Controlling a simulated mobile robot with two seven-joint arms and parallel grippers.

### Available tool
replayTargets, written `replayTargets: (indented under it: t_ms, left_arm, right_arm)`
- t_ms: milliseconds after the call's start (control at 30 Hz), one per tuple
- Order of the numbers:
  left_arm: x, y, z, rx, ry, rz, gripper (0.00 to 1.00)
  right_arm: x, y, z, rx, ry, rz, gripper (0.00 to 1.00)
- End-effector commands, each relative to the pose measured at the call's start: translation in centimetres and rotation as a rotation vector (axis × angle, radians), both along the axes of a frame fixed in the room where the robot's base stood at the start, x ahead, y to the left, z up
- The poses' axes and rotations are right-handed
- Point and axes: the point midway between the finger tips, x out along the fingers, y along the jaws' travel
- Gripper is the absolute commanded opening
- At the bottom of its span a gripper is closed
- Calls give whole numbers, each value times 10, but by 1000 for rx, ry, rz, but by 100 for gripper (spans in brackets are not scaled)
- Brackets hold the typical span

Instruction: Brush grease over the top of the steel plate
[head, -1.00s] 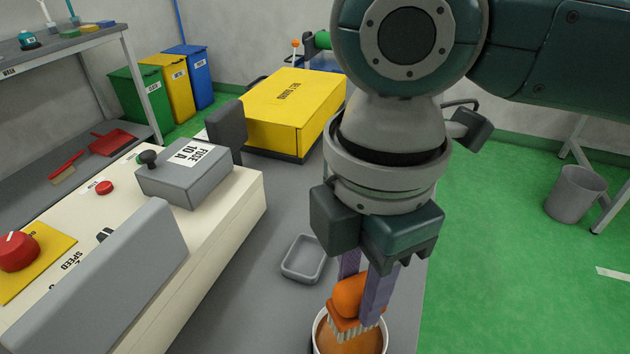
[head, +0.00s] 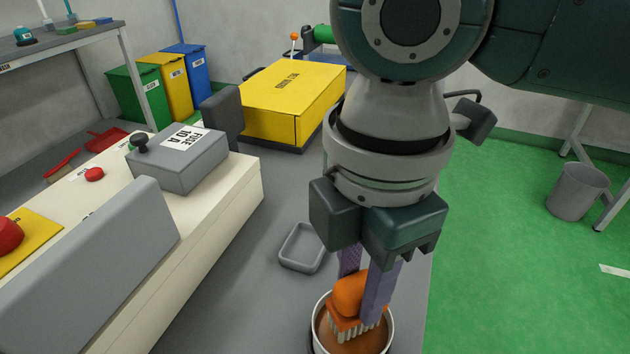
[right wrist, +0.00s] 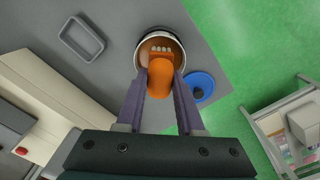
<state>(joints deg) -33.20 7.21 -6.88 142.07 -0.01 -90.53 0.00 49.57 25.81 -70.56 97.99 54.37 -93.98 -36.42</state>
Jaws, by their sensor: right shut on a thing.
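My right gripper (head: 362,297) is shut on an orange brush (head: 351,293) with pale bristles pointing down. The brush is at the mouth of a round, light-rimmed tin (head: 390,335) that holds brown-orange grease (head: 333,343). The bristles overlap the grease in the head view; I cannot tell how deep they reach. In the right wrist view the brush (right wrist: 160,78) sits between both fingers, with its bristles inside the rim of the tin (right wrist: 143,37). I cannot make out the steel plate in either view. My left gripper is out of view.
A shallow grey tray (head: 286,262) lies left of the tin. A blue disc (right wrist: 203,80) with a dark centre lies beside the tin. A cream control console (head: 225,205) with a grey fuse box (head: 180,170) stands left; a yellow box (head: 290,103) stands behind.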

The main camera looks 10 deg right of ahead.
Motion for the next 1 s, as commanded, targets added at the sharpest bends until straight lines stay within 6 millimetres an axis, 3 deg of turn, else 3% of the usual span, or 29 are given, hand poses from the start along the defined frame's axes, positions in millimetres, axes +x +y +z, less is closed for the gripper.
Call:
replayTargets:
  t_ms: [1000]
  left_arm:
    - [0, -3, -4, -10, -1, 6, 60]
  right_arm:
    - [0, 0, -10, 1, 0, 0, 0]
